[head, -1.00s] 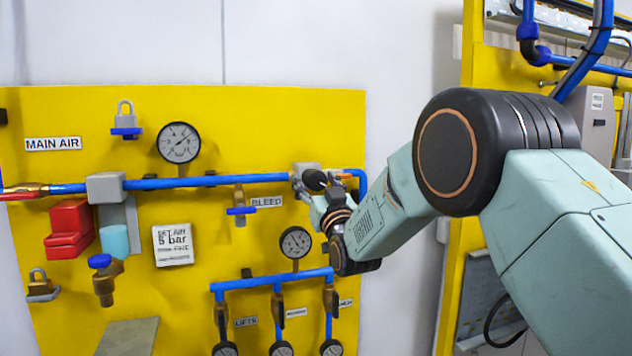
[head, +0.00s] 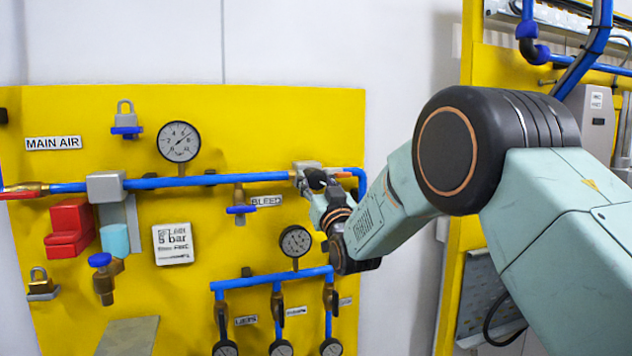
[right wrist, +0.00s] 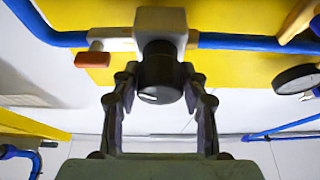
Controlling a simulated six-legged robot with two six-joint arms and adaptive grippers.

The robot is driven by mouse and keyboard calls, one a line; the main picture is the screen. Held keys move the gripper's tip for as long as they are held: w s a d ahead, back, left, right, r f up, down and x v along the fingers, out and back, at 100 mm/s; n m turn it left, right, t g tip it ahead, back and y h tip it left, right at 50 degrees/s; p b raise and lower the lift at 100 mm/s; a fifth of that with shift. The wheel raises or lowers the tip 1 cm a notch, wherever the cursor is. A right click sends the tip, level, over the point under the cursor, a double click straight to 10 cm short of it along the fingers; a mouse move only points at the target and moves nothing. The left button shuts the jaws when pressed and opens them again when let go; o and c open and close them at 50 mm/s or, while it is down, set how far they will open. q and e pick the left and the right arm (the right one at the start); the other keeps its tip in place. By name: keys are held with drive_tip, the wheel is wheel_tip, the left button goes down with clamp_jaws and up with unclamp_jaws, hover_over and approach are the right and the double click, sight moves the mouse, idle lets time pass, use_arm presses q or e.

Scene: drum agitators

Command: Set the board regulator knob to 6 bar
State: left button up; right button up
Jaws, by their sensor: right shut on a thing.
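The regulator knob (right wrist: 160,82) is a black cylinder with a white mark, under a pale grey block (right wrist: 160,22) on the blue pipe in the right wrist view. My right gripper (right wrist: 160,92) has a finger on each side of the knob and is shut on it. In the head view the right gripper (head: 318,188) is at the regulator's grey block (head: 306,166), and its fingers hide most of the knob. A small gauge (head: 296,241) hangs below it; its reading is too small to tell. My left gripper is not in view.
The yellow board (head: 90,215) carries blue pipes, valves and padlocks. A larger gauge (head: 179,142) and a white sign (head: 173,244) are left of my gripper. Another yellow panel (head: 452,285) stands behind my right arm. An orange handle (right wrist: 93,60) sits left of the knob.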

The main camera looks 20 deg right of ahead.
drive_tip(key=shift+m+b, duration=0.3)
drive_tip(key=shift+m, duration=0.2)
drive_tip(key=m+h+b, duration=0.2)
drive_tip(key=m, duration=0.1)
drive_tip(key=shift+a+m, duration=0.1)
drive_tip(key=shift+m, duration=0.2)
drive_tip(key=m+h+b, duration=0.1)
drive_tip(key=m+h, duration=0.1)
drive_tip(key=m, duration=0.2)
drive_tip(key=shift+g+b, duration=0.3)
drive_tip(key=shift+b, duration=0.1)
drive_tip(key=m+g+h+b, duration=0.1)
drive_tip(key=m, duration=0.2)
drive_tip(key=shift+r+h, duration=0.1)
drive_tip(key=shift+h, duration=0.2)
drive_tip(key=shift+m+g+h, duration=0.6)
drive_tip(key=shift+m, duration=1.5)
drive_tip(key=shift+r+m, duration=0.1)
drive_tip(key=shift+m, duration=0.2)
drive_tip(key=o, duration=1.2)
drive_tip(key=shift+w, duration=0.1)
drive_tip(key=shift+c, duration=0.2)
